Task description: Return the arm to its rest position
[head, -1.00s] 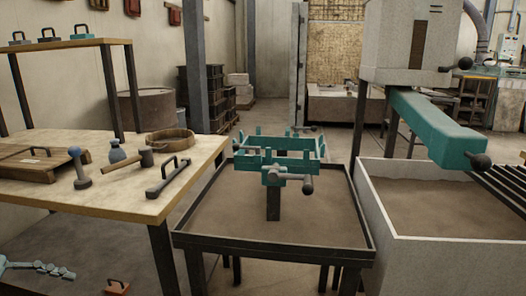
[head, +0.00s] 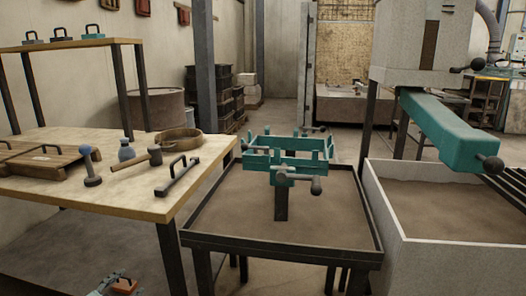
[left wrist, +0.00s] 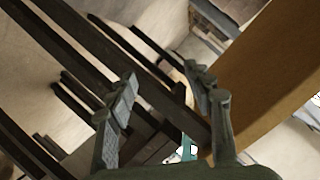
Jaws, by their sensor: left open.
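My left gripper (head: 106,285) shows at the bottom left of the head view, low in front of the wooden table and below its top. It is partly cut off by the frame's lower edge. In the left wrist view the left gripper (left wrist: 163,76) has its two dark fingers spread apart, with nothing held between them. My right gripper is not in view.
The wooden table (head: 110,200) holds several tools; its edge is near my left arm. A sand-filled table (head: 275,245) with a teal frame (head: 290,160) stands centrally. Floor between tables is bare.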

